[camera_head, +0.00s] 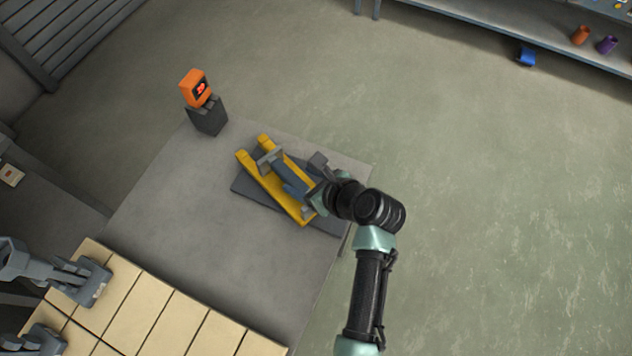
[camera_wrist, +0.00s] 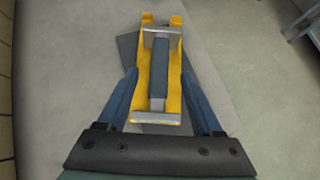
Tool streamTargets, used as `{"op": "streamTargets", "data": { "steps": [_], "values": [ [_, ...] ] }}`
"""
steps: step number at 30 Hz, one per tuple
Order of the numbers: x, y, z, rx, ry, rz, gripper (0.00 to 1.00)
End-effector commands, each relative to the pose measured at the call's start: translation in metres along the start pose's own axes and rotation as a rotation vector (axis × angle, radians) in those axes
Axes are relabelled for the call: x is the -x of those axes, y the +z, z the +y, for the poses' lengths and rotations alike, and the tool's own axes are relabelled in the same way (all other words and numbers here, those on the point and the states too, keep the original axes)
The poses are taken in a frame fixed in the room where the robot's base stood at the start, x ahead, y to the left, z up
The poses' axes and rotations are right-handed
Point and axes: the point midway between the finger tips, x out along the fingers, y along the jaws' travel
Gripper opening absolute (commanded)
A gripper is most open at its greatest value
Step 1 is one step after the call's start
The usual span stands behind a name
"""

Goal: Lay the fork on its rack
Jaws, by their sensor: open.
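The yellow fork (camera_head: 256,170), with two parallel arms and a grey-blue grip bar between pale end brackets, lies diagonally on the grey platform. It also shows in the wrist view (camera_wrist: 174,85), running away from me, hooked ends far. A dark grey slab (camera_head: 241,187) lies under it, partly hidden; I cannot tell whether this is the rack. In the wrist view the slab (camera_wrist: 214,98) shows on both sides. My gripper (camera_wrist: 160,74) is open and empty, one finger on each side of the fork. In the head view my gripper (camera_head: 310,186) hides the fork's near end.
An orange device (camera_head: 195,88) on a dark block (camera_head: 208,116) stands at the platform's far corner. Pale tiles (camera_head: 175,317) and grey clamps (camera_head: 85,281) are at lower left. The platform (camera_head: 165,205) is bare left of the fork. A shelf (camera_head: 480,22) stands top right.

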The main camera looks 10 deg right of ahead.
Motion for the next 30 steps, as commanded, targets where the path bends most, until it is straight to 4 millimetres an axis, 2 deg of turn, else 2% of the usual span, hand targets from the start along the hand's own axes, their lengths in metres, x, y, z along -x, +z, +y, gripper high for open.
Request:
{"op": "streamTargets", "data": {
  "steps": [3, 9, 17, 20, 23, 26, 27, 29, 30],
  "values": [
    [0.022, -0.001, -0.001, -0.002, -0.004, -0.001, 0.67],
    [0.046, -0.001, 0.0, -0.001, -0.001, 0.0, 0.67],
    [0.055, 0.001, -0.001, 0.008, -0.003, 0.0, 0.67],
    [0.058, 0.02, -0.01, 0.115, -0.045, -0.014, 0.67],
    [0.07, 0.066, -0.03, 0.382, -0.152, -0.039, 0.67],
    [0.095, 0.139, -0.051, 0.773, -0.335, -0.06, 0.67],
    [0.109, 0.172, -0.057, 0.94, -0.424, -0.062, 0.67],
    [0.134, 0.22, -0.06, 1.183, -0.567, -0.052, 0.67],
    [0.153, 0.252, -0.059, 1.337, -0.669, -0.037, 0.67]
  ]
}}
